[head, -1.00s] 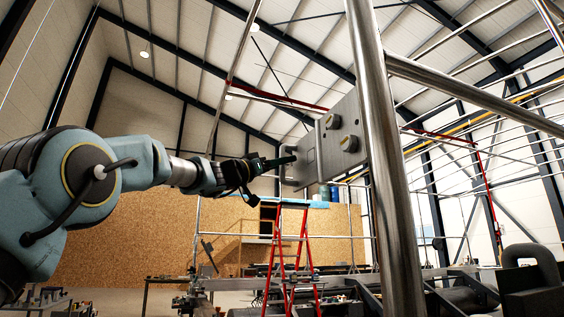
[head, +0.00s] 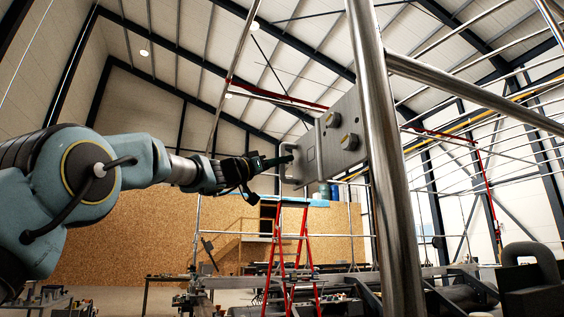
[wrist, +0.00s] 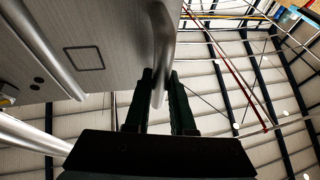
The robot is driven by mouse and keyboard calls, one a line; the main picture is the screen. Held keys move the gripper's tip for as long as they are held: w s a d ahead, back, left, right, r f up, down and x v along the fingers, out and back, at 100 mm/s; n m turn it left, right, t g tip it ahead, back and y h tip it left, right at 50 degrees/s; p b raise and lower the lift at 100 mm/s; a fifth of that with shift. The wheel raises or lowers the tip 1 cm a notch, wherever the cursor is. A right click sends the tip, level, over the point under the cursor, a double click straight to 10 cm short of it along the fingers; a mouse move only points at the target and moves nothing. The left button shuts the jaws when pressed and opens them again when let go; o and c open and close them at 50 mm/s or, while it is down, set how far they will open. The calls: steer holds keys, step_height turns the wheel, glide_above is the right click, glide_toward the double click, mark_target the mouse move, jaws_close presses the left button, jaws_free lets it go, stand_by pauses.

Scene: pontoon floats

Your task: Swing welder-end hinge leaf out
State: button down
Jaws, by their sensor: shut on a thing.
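The hinge leaf (head: 309,152) is a grey metal plate beside the upright steel post, with two round bolt heads on the plate part nearest the post. A bar handle (head: 284,162) stands at its left end. In the wrist view the leaf (wrist: 105,38) fills the upper left, with a dark square outline on it, and the handle (wrist: 161,45) runs down between the fingers. My gripper (head: 286,160) is shut on the handle; it also shows in the wrist view (wrist: 160,92). The fingers partly hide the handle.
A thick steel post (head: 385,160) stands right of the leaf, with a rail (head: 470,92) running off it to the right. A red stepladder (head: 290,255) stands behind, below my gripper. A dark block with a loop handle (head: 535,280) is at lower right. Air left of the leaf looks free.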

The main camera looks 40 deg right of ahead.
steer(key=shift+a, duration=0.1)
stand_by(0.7)
steer(key=s+a+n+t+y+b, duration=0.7)
steer(key=s+a+n+t+b, duration=0.4)
steer(key=t+b, duration=0.8)
steer(key=shift+s+a+t+b, duration=0.35)
steer(key=shift+a+b, duration=0.3)
steer(key=shift+b, duration=0.2)
stand_by(0.5)
steer(key=shift+r, duration=0.1)
steer(key=c, duration=0.8)
jaws_free()
steer(key=shift+o, duration=0.2)
